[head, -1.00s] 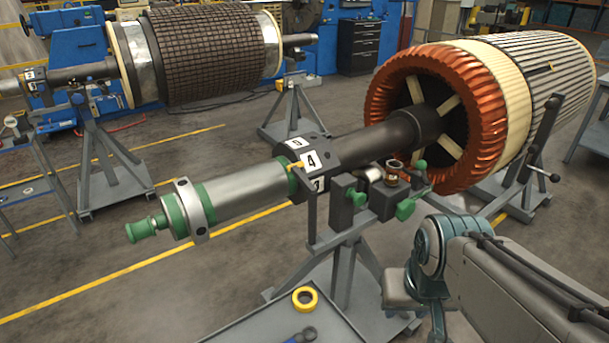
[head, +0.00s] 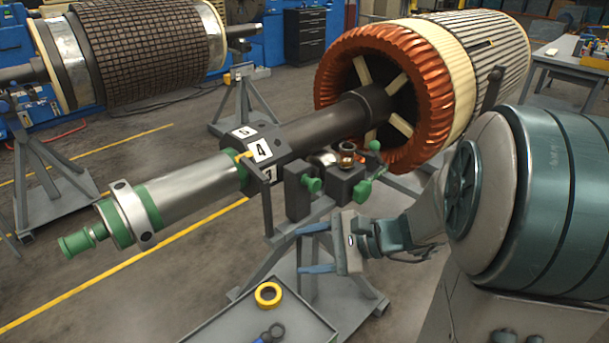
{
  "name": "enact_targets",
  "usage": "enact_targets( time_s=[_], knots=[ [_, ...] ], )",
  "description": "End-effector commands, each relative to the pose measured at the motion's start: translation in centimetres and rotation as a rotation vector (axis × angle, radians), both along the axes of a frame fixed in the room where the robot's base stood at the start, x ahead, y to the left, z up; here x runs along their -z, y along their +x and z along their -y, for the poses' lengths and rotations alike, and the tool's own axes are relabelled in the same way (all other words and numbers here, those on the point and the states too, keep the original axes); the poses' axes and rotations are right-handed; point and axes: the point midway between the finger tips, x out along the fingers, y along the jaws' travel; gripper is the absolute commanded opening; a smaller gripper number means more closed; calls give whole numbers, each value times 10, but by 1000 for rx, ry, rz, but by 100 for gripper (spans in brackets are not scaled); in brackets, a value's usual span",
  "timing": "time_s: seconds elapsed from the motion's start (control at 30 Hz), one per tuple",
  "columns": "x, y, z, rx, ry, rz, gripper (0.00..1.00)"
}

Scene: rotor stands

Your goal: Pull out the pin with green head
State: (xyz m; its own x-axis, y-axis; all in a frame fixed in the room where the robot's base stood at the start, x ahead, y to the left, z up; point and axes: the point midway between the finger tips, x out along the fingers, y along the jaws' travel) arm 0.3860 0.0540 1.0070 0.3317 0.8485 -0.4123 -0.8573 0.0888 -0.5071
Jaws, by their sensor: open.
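Several green-headed parts show on and near the front rotor's stand; I cannot tell which one is the task's pin. One round green head (head: 312,184) sticks out of the stand's dark block, a second green head (head: 362,190) sits just right of it, and a smaller green knob (head: 374,145) is higher behind. A stepped green end piece (head: 76,243) is at the shaft's left tip. My gripper (head: 310,249) is open and empty, its two blue fingers pointing left. It is below the green heads and appears apart from them.
The rotor (head: 400,95) with copper windings lies on the stand (head: 340,285). A grey tray (head: 215,325) below holds a yellow ring (head: 268,294) and a dark-and-blue tool (head: 270,334). A second rotor (head: 150,45) stands behind left. Open floor lies at left.

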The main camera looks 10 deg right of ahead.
Motion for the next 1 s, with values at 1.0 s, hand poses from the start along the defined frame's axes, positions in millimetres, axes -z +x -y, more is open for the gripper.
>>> enact_targets(
  time_s=[1.0],
  knots=[
    [4,152,86,660,542,11,57]
  ],
)
